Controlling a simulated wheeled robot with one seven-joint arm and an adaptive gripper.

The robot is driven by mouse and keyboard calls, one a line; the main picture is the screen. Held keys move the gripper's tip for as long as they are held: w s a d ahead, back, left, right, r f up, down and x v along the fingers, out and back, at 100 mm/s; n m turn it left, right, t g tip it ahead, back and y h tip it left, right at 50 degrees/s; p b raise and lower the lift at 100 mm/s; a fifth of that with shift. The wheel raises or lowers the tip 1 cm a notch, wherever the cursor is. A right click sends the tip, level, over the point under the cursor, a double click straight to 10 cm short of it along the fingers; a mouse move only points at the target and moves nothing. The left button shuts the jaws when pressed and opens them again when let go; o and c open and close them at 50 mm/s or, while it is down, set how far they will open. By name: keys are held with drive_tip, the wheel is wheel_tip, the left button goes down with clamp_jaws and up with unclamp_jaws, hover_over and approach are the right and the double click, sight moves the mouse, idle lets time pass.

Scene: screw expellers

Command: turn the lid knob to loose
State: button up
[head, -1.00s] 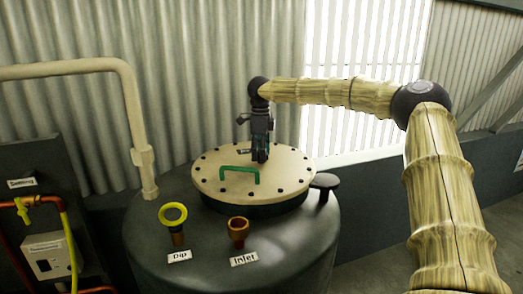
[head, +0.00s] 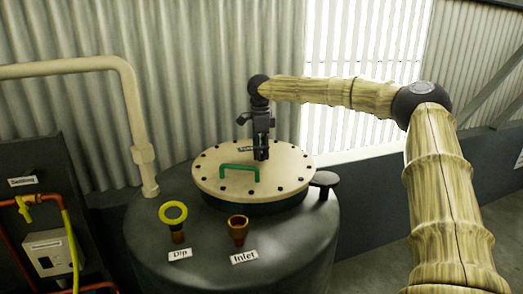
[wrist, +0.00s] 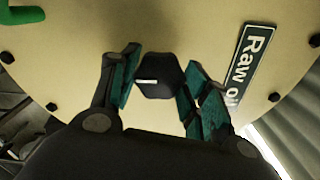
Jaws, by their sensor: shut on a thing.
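The lid knob (wrist: 157,88) is a small dark, faceted knob with a white mark, which points left in the wrist view. It stands on the cream round lid (head: 212,182) of the dark tank. My gripper (head: 261,156) reaches down onto the back part of the lid. In the wrist view my gripper (wrist: 160,75) has its teal-padded fingers on both sides of the knob, shut on it. In the head view the fingers hide the knob.
A green handle (head: 240,172) stands on the lid in front of my gripper. A "Raw oil" plate (wrist: 250,68) lies beside the knob. Bolts ring the lid's edge. A yellow-ringed dip pipe (head: 173,213) and a brown inlet (head: 238,228) stand at the tank's front. A pale pipe (head: 135,110) rises at left.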

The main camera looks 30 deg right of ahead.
drive_tip(key=shift+a+f, duration=0.1)
drive_tip(key=shift+f, duration=0.05)
drive_tip(key=o, duration=0.8)
drive_tip(key=shift+o, duration=1)
drive_tip(key=shift+w+a, duration=0.1)
drive_tip(key=shift+w, duration=0.05)
drive_tip(key=shift+d+r, duration=0.2)
wheel_tip(320, 180, up, 12)
drive_tip(key=shift+a+f, duration=0.1)
drive_tip(key=shift+f, duration=0.05)
